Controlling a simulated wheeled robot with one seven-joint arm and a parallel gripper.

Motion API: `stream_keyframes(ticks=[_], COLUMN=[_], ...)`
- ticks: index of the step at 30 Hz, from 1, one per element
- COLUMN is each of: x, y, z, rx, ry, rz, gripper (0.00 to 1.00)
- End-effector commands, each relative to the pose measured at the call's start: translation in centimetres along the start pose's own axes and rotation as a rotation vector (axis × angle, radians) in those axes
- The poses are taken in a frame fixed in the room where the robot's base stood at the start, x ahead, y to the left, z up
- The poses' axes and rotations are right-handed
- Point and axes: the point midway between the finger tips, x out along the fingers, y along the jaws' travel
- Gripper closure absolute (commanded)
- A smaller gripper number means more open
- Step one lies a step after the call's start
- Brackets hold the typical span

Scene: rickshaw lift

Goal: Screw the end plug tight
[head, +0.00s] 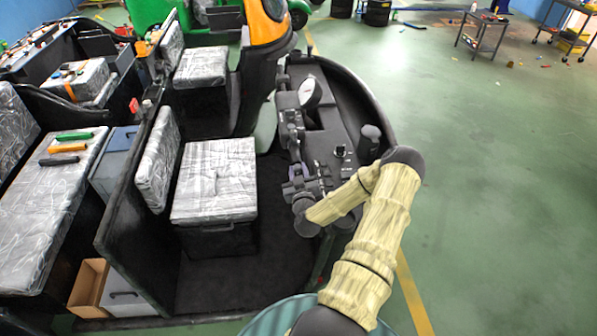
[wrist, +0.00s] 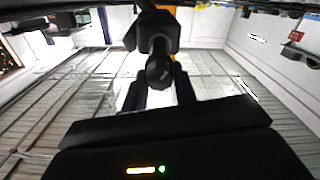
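A dark rounded plug-like end (wrist: 159,72) on a black fitting shows in the wrist view, in the upper middle. I take it for the end plug. My gripper's two dark fingers (wrist: 161,88) stand apart on either side of it, with bright gaps between them and the plug. No contact shows. In the head view my gripper (head: 296,188) is a dark shape at the vehicle's control panel, hard to tell from the dark controls. The plug cannot be made out there.
Another seat (head: 60,200) carries green, orange and black handles.

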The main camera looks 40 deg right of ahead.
Motion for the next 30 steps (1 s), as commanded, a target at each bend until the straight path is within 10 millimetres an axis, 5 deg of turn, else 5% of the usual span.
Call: stream_keyframes(ticks=[17, 30], x=[-0.01, 0.01], y=[-0.02, 0.04], z=[0.15, 0.3], rx=[0.095, 0.439], ry=[0.001, 0.003], rz=[0.0, -0.001], gripper=[0.95, 0.95])
